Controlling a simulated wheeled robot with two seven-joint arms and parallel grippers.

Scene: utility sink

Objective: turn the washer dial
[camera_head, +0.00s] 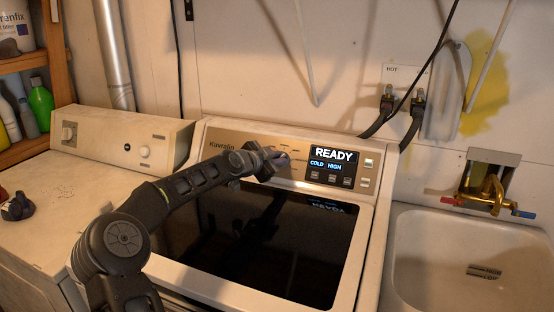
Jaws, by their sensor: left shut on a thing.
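The washer (365,225) stands in the middle with a dark glass lid. Its control panel has a lit display (333,168) reading READY, COLD and HIGH. My left arm comes in from the lower left, and my left gripper (270,162) is at the panel, left of the display. The washer dial is hidden behind the gripper, at the spot where the fingers meet the panel. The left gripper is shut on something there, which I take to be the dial. My right gripper is not in view.
A dryer (90,185) with its own knob (68,134) stands at the left. A utility sink (425,245) with a brass faucet (488,194) is at the right. Hoses (412,130) run down behind the washer. A shelf with bottles (40,103) is at the far left.

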